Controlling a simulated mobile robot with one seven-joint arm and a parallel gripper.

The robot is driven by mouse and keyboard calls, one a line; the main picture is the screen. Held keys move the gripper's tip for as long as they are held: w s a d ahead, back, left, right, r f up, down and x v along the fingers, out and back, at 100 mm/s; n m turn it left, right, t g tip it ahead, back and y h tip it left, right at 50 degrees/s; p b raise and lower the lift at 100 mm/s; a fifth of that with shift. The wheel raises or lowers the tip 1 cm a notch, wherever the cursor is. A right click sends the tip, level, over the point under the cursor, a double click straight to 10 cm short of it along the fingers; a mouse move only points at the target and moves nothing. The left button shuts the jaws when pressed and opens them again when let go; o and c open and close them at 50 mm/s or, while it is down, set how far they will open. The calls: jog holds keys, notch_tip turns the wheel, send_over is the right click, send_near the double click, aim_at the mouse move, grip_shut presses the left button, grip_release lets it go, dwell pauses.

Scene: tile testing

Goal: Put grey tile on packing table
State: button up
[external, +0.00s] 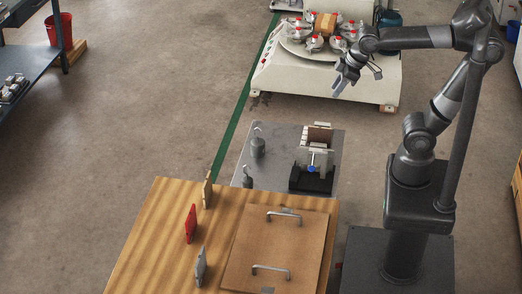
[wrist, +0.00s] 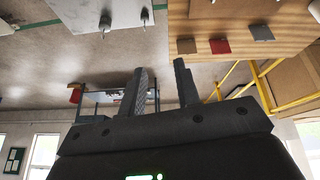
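A grey tile (external: 200,266) stands upright near the left side of a wooden-topped table (external: 150,240). The tile also shows in the wrist view (wrist: 261,33), at the upper right. My gripper (external: 346,80) is high up, beyond the far end of that table and well away from the tile. Its two fingers (wrist: 160,66) are apart in the wrist view with nothing between them. I cannot tell from the frames which surface is the packing table.
A red tile (external: 190,224) and a tan tile (external: 208,191) stand in line with the grey one. A brown board with two handles (external: 285,240) lies to their right. A metal table (external: 280,150) with a tile fixture adjoins behind. A white machine (external: 300,85) stands beyond.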

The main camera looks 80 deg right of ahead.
jog(key=s+d+f+m, duration=0.2)
jog(key=s+f, duration=0.2)
jog(key=s, duration=0.1)
jog(key=shift+s, duration=0.4)
dwell(0.8)
